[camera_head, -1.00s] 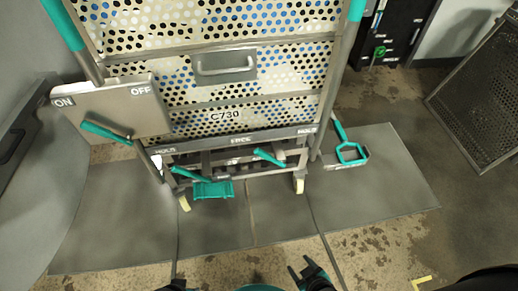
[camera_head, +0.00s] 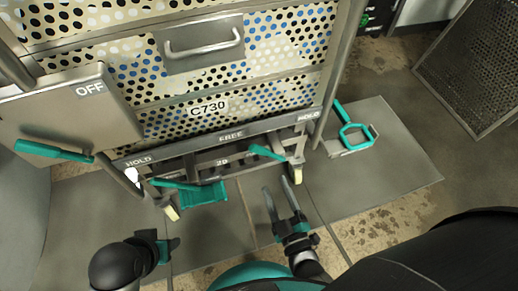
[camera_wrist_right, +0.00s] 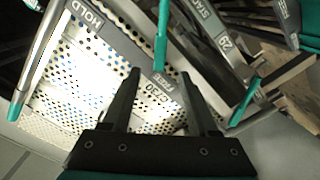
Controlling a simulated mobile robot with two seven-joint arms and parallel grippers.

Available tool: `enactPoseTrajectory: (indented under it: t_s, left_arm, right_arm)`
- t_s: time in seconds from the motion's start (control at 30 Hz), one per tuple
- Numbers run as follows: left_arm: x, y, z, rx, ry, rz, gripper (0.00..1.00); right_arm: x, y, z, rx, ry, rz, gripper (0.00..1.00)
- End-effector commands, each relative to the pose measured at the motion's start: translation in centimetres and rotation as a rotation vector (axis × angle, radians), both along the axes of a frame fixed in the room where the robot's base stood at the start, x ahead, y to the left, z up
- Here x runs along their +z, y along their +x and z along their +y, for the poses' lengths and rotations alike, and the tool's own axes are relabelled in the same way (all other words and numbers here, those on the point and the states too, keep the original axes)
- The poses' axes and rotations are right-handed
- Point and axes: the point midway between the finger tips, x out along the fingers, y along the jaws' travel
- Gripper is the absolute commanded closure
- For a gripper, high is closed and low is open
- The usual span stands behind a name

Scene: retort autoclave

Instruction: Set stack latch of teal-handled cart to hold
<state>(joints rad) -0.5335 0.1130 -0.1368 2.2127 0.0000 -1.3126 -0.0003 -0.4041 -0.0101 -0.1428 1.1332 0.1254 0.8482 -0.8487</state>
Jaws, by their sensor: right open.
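The cart (camera_head: 290,82) has a perforated body, a C730 plate and a bar (camera_head: 231,136) marked HOLD, FREE, HOLD. Below the bar, a teal lever (camera_head: 265,152) sits at the right, between FREE and the right HOLD. Another teal lever (camera_head: 175,184) sits at the left, beside a teal pedal (camera_head: 207,195). I cannot tell for sure which is the stack latch. My right gripper (camera_head: 277,187) is open and empty, below the right lever and apart from it. In the wrist view a teal lever (camera_wrist_right: 161,40) lies ahead of the open fingers (camera_wrist_right: 160,100). My left gripper (camera_head: 168,247) is low at left; its jaws are unclear.
A tilted panel marked OFF (camera_head: 70,105) with a teal lever (camera_head: 52,151) stands at the left. A teal loop handle (camera_head: 352,135) is on the floor plate right of the cart. A perforated grey rack (camera_head: 475,60) stands at far right. The grey floor plates before the cart are clear.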

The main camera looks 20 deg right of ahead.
Motion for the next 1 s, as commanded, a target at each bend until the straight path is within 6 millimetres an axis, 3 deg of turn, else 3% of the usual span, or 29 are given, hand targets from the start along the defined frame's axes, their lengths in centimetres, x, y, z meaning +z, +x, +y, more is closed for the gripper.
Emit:
enactPoseTrajectory:
  t_s: [0.1,0.4,0.7,1.0]
  left_arm:
    - [1.0,0.1,0.0,0.001,-0.002,-0.019,0.5]
    - [4.4,-0.2,0.1,0.002,-0.008,-0.069,0.5]
    - [3.8,2.1,-2.1,-0.036,-0.074,-0.229,0.5]
    - [3.7,3.2,-3.5,-0.053,-0.115,-0.322,0.5]
  right_arm:
    - [-0.1,2.7,0.1,0.0,0.001,-0.006,0.4]
    - [-0.1,8.3,0.3,0.0,0.002,-0.004,0.4]
    - [-0.1,11.5,0.4,0.001,0.002,-0.001,0.4]
    - [-0.1,12.9,0.5,0.001,0.002,0.001,0.4]
